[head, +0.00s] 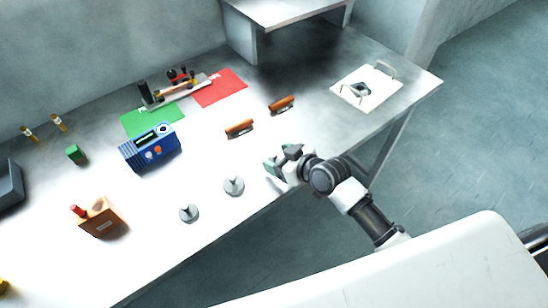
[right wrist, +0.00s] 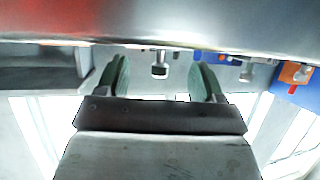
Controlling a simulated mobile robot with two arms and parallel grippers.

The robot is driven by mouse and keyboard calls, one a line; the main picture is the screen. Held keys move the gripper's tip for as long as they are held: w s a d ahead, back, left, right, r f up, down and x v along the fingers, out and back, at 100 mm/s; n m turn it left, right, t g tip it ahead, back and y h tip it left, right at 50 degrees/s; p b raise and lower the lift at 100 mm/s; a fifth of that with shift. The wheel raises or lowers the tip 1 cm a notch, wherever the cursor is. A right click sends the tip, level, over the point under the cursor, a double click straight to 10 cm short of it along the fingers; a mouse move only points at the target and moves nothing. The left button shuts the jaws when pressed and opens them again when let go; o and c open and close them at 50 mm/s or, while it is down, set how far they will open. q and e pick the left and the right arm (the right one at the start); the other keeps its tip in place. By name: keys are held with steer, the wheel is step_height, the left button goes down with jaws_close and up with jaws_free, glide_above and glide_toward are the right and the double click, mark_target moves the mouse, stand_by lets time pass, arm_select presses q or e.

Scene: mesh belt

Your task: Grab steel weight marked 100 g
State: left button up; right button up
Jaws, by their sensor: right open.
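Two steel weights with knobs stand on the bench in the head view, one nearer my right gripper (head: 234,186) and a slightly smaller one to its lower left (head: 189,213). Their markings are too small to read, so I cannot tell which is 100 g. My right gripper (head: 276,166) is open and empty, low over the bench's front edge, to the right of the nearer weight and apart from it. In the right wrist view, one weight (right wrist: 159,68) shows beyond and between the green fingers; another (right wrist: 246,73) is farther right. My left gripper is not in view.
A blue box (head: 152,148) and a wooden block with a red top (head: 99,218) stand behind and left of the weights. Two brown-handled pieces (head: 240,128) (head: 282,104) lie behind the gripper. A white board (head: 366,90) lies at right. Bench between gripper and nearer weight is clear.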

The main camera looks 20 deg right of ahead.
steer(key=shift+x, duration=1.15)
steer(key=c, duration=0.9)
steer(key=shift+c, duration=0.8)
steer(key=shift+r, duration=0.15)
